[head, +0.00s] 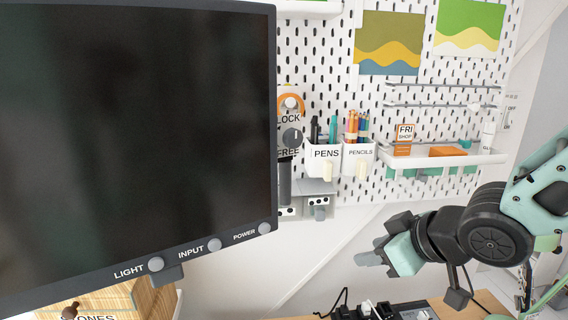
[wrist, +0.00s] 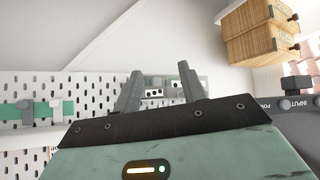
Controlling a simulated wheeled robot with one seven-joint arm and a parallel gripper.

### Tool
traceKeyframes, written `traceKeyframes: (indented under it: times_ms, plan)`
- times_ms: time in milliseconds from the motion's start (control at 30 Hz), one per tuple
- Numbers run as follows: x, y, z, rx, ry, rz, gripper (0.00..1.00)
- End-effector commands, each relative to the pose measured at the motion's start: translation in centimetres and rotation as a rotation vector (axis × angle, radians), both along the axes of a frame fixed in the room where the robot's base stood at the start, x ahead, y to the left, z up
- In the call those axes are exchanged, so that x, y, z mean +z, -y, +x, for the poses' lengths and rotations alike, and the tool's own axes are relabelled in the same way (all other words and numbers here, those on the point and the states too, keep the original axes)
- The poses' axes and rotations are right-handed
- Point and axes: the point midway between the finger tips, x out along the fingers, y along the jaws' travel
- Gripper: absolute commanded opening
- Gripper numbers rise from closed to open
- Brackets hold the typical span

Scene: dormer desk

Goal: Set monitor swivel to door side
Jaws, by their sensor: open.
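The large dark monitor (head: 130,140) fills the left of the head view, its screen facing me at a slight angle. Its lower bezel has buttons marked LIGHT, INPUT and POWER; a corner of the monitor (wrist: 300,104) shows at the right of the wrist view. Just right of its edge is a dark round knob (head: 292,138) between the words LOCK and FREE; its setting is too small to tell. The monitor's mount is mostly hidden behind the screen. My gripper (head: 372,251) is open and empty, right of the monitor and apart from it. Its spread fingers (wrist: 159,84) show in the wrist view.
A white pegboard (head: 340,90) behind holds pen (head: 326,152) and pencil cups (head: 360,155) and a shelf (head: 450,160). Wooden drawers (head: 155,300) stand below the monitor. Dark items (head: 380,311) lie on the desk below my gripper. Free air lies between gripper and monitor.

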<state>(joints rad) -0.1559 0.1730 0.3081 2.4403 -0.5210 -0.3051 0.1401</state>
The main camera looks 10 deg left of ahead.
Motion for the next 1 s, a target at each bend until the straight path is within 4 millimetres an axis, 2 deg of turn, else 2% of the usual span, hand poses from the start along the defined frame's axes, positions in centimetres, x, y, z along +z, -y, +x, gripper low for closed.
traceKeyframes:
  times_ms: [33,167,267,400,667,833,1000]
  plan:
    - [1.2,-0.3,1.6,0.036,0.050,0.062,0.41]
    - [4.0,-1.3,4.0,0.163,0.171,0.250,0.41]
    - [6.0,-1.6,4.4,0.268,0.232,0.399,0.41]
    - [8.2,-1.3,3.8,0.390,0.274,0.575,0.41]
    - [9.8,-0.8,2.8,0.482,0.287,0.710,0.41]
    - [10.0,-2.8,3.3,0.486,0.286,0.712,0.41]
    - [10.1,-6.2,4.3,0.487,0.284,0.711,0.41]
